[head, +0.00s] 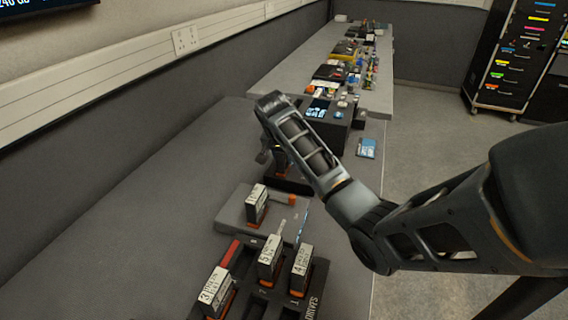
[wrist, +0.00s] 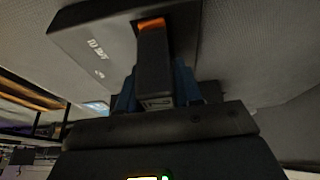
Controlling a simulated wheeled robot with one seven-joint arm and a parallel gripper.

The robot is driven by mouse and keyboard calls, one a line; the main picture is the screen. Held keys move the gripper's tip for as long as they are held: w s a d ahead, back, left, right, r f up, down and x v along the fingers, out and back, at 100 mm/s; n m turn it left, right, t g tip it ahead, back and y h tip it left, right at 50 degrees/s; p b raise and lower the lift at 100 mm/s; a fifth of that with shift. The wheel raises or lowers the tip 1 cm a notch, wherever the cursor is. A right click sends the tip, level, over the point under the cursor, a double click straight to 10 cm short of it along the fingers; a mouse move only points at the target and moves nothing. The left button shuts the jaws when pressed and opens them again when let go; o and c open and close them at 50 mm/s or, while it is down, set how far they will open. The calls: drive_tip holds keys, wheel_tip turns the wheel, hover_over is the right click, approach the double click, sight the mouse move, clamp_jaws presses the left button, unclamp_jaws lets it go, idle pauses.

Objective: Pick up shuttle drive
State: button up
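In the wrist view a dark upright drive (wrist: 154,65) with an orange end stands at a dark box with white lettering (wrist: 95,45). I take it for the shuttle drive; its label is not readable. My gripper (wrist: 157,85) has its two blue-padded fingers on either side of this drive. They look close to its sides, but contact is not clear. In the head view my gripper (head: 266,148) is partly hidden by my arm, over a black dock (head: 288,182) on the bench. The drive there is mostly hidden.
Nearer on the bench, a grey dock (head: 235,214) holds a white-labelled drive (head: 256,205). A black rack (head: 318,290) holds several numbered drives, with empty slots. A dark box (head: 333,133) and cluttered benches lie beyond. Bare bench lies to the left, with the wall behind.

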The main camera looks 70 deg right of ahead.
clamp_jaws()
drive_tip(key=shift+r, duration=0.15)
